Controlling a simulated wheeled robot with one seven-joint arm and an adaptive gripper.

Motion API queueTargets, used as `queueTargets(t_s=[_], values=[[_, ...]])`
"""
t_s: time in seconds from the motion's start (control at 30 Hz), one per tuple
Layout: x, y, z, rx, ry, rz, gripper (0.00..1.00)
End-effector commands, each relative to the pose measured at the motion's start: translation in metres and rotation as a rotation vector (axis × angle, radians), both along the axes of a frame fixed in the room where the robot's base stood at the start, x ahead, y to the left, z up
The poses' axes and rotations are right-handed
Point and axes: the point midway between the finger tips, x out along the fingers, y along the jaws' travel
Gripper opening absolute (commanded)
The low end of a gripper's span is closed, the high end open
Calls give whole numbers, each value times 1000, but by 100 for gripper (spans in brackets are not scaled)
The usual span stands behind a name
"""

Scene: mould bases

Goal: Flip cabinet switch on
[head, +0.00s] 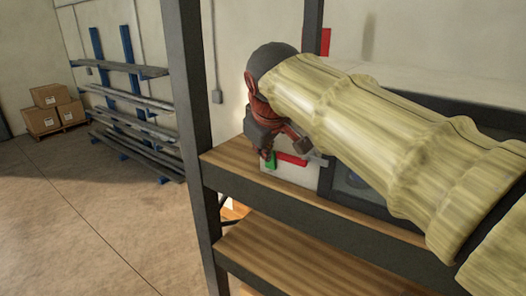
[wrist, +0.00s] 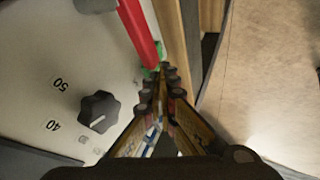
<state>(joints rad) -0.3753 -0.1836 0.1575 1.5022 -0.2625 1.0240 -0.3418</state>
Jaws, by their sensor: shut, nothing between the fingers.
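The cabinet's white front panel (head: 290,174) shows low on the wooden shelf, mostly behind my arm. A red bar (head: 292,159) and a small green piece (head: 271,160) are on it. In the wrist view, the red bar (wrist: 138,32) runs down towards the green piece (wrist: 150,72). I cannot tell which part is the switch or how it is set. My gripper (head: 267,153) is at the panel's left end. In the wrist view, my gripper (wrist: 165,72) is shut and empty, its tips beside the green piece. I cannot tell whether they touch it.
A black dial (wrist: 98,111) with printed numbers is on the panel. The shelf (head: 235,160) has a dark upright post (head: 190,110) close left of my gripper. Open floor (head: 90,220) lies left; a rack (head: 125,70) and boxes (head: 50,97) stand farther back.

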Motion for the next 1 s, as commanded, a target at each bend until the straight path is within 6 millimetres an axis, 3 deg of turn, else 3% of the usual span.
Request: queueTargets(t_s=[0.13,1.0], values=[[13,-11,8,0,-1,-2,0],[12,-10,25,-1,-3,-1,0]])
